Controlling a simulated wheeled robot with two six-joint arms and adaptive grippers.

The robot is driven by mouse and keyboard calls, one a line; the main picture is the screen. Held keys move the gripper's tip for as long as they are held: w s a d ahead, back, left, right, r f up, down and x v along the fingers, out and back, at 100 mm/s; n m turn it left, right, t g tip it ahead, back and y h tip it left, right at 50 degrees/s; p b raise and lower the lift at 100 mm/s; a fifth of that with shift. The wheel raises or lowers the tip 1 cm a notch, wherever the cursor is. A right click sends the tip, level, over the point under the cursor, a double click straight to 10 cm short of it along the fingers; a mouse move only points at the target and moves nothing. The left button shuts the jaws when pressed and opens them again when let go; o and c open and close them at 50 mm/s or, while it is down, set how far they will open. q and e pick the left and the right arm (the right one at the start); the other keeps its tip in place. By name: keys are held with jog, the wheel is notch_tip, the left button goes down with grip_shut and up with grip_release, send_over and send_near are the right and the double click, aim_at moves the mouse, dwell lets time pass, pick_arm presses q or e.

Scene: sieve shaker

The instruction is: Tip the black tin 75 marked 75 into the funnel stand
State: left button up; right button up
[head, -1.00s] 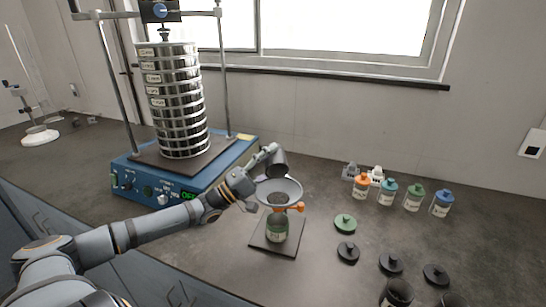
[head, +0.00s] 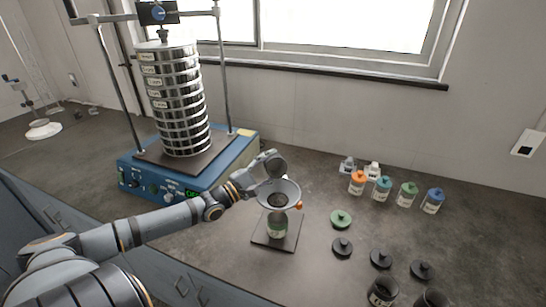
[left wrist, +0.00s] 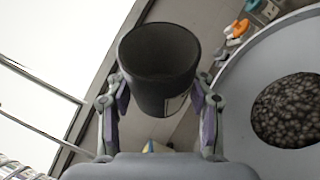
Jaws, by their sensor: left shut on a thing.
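My left gripper (head: 264,170) is shut on a black tin (head: 276,166) and holds it tilted just above the back of the funnel (head: 293,188). In the left wrist view the tin (left wrist: 160,70) sits between the two fingers (left wrist: 160,105), and its inside looks dark and empty. I cannot read a number on its label. Dark grains lie in the middle of the funnel, seen beside the tin in the left wrist view (left wrist: 240,85). My right gripper is not in view.
The blue sieve shaker (head: 160,187) with its tall sieve stack (head: 180,105) stands behind my left arm. Several capped bottles, one orange-topped (head: 357,183), stand at the back right. A green lid (head: 341,219), black lids (head: 381,258) and two dark tins (head: 383,293) are at the right.

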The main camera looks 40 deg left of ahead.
pick_arm(q)
jog(key=shift+a, duration=0.1)
jog(key=n+p, duration=0.1)
jog(key=n+g+y+p, duration=0.1)
jog(key=n+p, duration=0.1)
jog(key=shift+r+p, duration=0.25)
jog(key=shift+p, duration=0.05)
jog(key=shift+s+f+n+g+p, duration=0.15)
jog(key=shift+n+g+p, duration=0.15)
jog(key=shift+n+g, duration=0.15)
jog(key=shift+f+n, duration=0.2)
jog(key=shift+n, duration=0.05)
jog(key=shift+f, duration=0.15)
